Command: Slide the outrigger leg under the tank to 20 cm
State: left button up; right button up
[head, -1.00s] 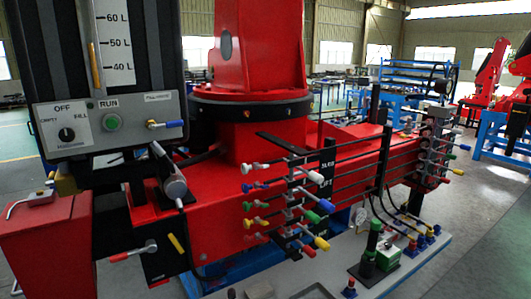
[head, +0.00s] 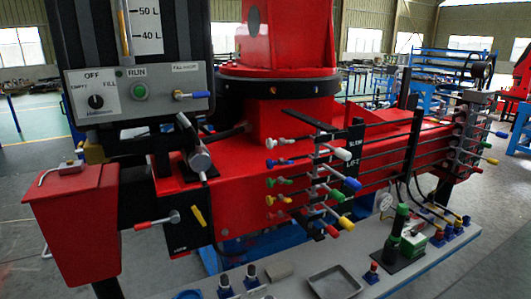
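The tank (head: 180,30) stands at the upper left, dark-framed, with a litre gauge showing 50 L and 40 L marks. Its control panel (head: 139,115) has an OFF/FILL knob, a RUN button and a blue-tipped lever. Under the tank, a black block (head: 181,232) at the end of the red crane beam (head: 240,205) carries a red-tipped handle (head: 158,220) and a yellow handle (head: 198,216). A red box-shaped part (head: 75,225) sits left of it; I cannot tell which part is the sliding leg. No centimetre scale is readable. Neither of my grippers is in view.
A bank of colour-tipped levers (head: 320,185) sticks out from the beam, with another bank (head: 470,140) at the right. A grey bench (head: 420,275) in front holds a metal tray (head: 335,282), a green-and-black device (head: 400,240) and small fittings. Floor shows at the lower left.

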aim_at(81, 210)
jog(key=k+j+u, duration=0.3)
jog(key=j, duration=1.2)
jog(key=i+j+u, duration=0.1)
jog(key=j+u, duration=0.15)
jog(key=j, duration=1.25)
